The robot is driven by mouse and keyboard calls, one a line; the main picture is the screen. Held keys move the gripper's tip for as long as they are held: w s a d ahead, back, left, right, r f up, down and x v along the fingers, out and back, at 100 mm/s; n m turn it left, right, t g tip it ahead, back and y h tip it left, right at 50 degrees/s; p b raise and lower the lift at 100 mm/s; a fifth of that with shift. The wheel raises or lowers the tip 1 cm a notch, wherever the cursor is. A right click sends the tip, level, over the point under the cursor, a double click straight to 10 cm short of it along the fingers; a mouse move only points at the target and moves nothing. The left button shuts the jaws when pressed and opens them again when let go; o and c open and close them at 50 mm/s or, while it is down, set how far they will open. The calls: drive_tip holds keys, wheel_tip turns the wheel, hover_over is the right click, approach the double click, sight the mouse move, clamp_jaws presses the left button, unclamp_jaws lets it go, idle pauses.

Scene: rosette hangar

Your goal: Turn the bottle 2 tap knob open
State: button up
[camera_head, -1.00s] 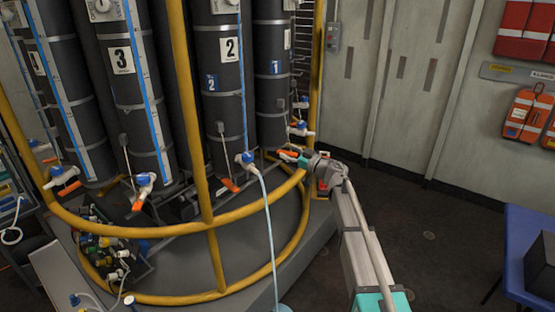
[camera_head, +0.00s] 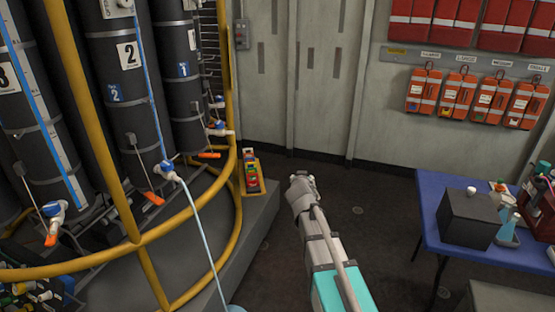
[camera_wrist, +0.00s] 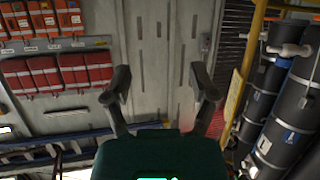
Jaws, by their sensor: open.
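Bottle 2 (camera_head: 135,100) is a tall dark cylinder with white and blue "2" labels, behind the yellow rail in the head view. Its blue and white tap (camera_head: 168,171) is low on the front, with a pale hose hanging from it. An orange handle (camera_head: 153,198) hangs below and left of the tap. The wrist end of my arm is right of the rail, well apart from the tap; its fingers are not clear there. In the wrist view my gripper (camera_wrist: 161,86) is open with nothing between its fingers. Dark bottles (camera_wrist: 285,105) show at the right there, numbers unreadable.
The curved yellow rail (camera_head: 134,215) stands before the bottles. A yellow tray of coloured items (camera_head: 242,178) lies on the grey platform ledge. A blue table (camera_head: 432,205) with a dark box (camera_head: 470,218) stands at right. Open floor lies between the platform and table.

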drive_tip(key=s+d+f+g, duration=0.3)
drive_tip(key=s+f+g, duration=0.1)
drive_tip(key=s, duration=0.3)
drive_tip(key=s+d+f+g, duration=0.3)
drive_tip(key=s+f+g, duration=0.15)
drive_tip(key=s, duration=0.35)
drive_tip(key=s+a+f+g+y, duration=0.1)
drive_tip(key=s+g, duration=0.1)
drive_tip(key=s, duration=0.5)
drive_tip(key=s+a+f+n+g+y, duration=0.1)
drive_tip(key=s+f+g, duration=0.1)
drive_tip(key=s, duration=0.5)
drive_tip(key=shift+s+f+g, duration=0.3)
drive_tip(key=shift+s+g, duration=0.05)
drive_tip(key=shift+g, duration=0.3)
